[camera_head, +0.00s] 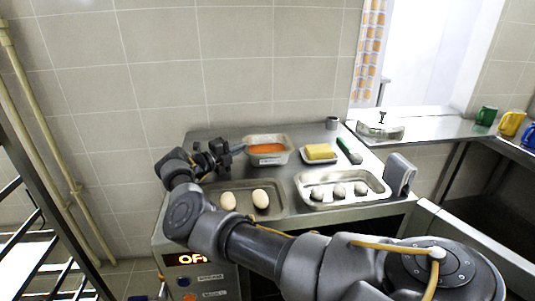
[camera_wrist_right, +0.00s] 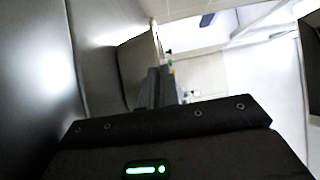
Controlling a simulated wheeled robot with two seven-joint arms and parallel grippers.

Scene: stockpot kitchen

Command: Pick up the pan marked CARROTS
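A metal pan (camera_head: 287,157) with orange contents stands at the back of the steel counter. A small label is on its front, too small for me to read. My right arm reaches across from the lower right, and its gripper (camera_head: 222,152) is just left of the pan, close to its left side. I cannot tell whether it touches the pan. In the right wrist view the dark fingers (camera_wrist_right: 158,88) look close together, but what lies between them is not clear. My left gripper is in neither view.
In front are a tray (camera_head: 280,212) with two pale egg-shaped things and a tray (camera_head: 340,201) with several round things. A wall is behind.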

